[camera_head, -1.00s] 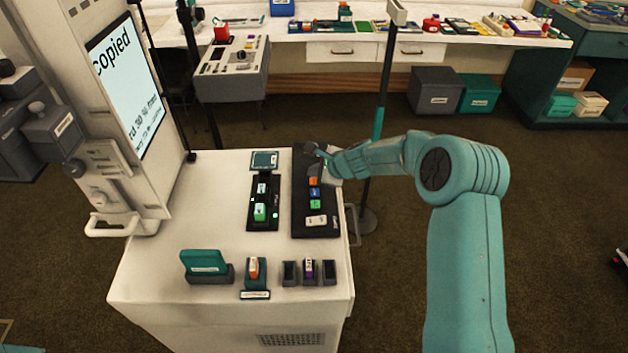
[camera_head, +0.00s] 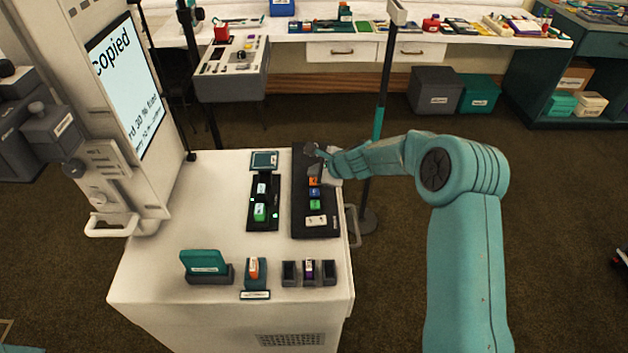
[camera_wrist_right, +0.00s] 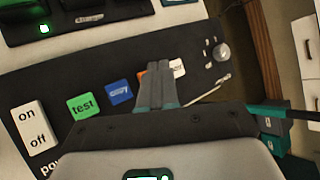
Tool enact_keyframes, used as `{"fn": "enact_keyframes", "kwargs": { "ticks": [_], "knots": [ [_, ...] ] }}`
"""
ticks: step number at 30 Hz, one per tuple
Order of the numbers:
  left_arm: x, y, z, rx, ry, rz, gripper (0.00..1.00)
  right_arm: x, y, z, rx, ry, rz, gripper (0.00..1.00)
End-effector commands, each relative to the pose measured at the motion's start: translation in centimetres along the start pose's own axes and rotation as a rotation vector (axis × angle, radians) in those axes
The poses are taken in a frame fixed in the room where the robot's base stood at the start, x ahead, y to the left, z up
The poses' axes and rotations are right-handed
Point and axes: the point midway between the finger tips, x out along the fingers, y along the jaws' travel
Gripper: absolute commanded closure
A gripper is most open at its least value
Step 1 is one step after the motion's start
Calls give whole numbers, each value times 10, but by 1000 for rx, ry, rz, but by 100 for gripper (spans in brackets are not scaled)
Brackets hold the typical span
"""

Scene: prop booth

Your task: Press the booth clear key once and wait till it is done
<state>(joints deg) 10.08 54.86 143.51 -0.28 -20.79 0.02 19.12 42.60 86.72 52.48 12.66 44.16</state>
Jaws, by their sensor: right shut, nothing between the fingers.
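A black key panel (camera_head: 300,222) lies on the right of the white booth top. In the right wrist view it carries an on/off key (camera_wrist_right: 33,127), a green test key (camera_wrist_right: 83,105), a blue key (camera_wrist_right: 119,92), an orange key (camera_wrist_right: 141,74) and a white key (camera_wrist_right: 177,68) with a partly hidden label. My right gripper (camera_wrist_right: 156,68) is shut and empty, its fingertips over the far keys between orange and white. I cannot tell whether it touches a key. The screen (camera_head: 128,85) reads "copied" with smaller text below. My left gripper is out of view.
A black strip (camera_head: 262,222) with green lights lies left of the panel. Small holders, one with a teal block (camera_head: 203,262), stand at the front edge. A dark stand pole (camera_head: 382,95) rises behind my right arm. A long bench (camera_head: 290,40) stands behind.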

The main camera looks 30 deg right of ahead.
Motion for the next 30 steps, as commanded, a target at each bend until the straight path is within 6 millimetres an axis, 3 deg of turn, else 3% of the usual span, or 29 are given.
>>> {"fn": "enact_keyframes", "kwargs": {
  "ticks": [30],
  "knots": [
    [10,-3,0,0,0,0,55,7,5,-5,0,0,0,100]
  ]
}}
